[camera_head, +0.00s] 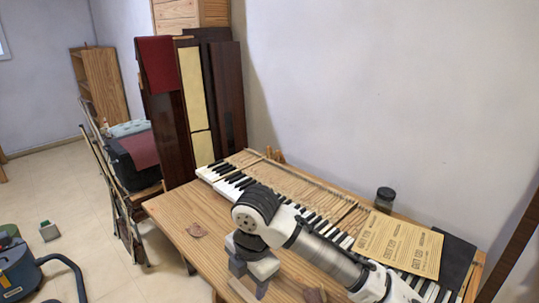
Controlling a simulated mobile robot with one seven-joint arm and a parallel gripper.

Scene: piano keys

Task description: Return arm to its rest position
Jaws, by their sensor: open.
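My arm reaches in from the lower right across the wooden table (178,213), over the front of the piano keyboard (223,175). Its dark wrist joint is bent, and my gripper (249,281) points down over the tabletop. The gripper's grey fingers stand apart with nothing seen between them. My arm hides part of the keys. I cannot tell how far the fingertips are above the table.
Yellow printed paper (399,243) and a dark jar (385,199) lie toward the right back by the wall. A small brown piece (196,230) lies on the table's left part. Dark panels (200,95) stand behind. A blue vacuum (20,272) is on the floor.

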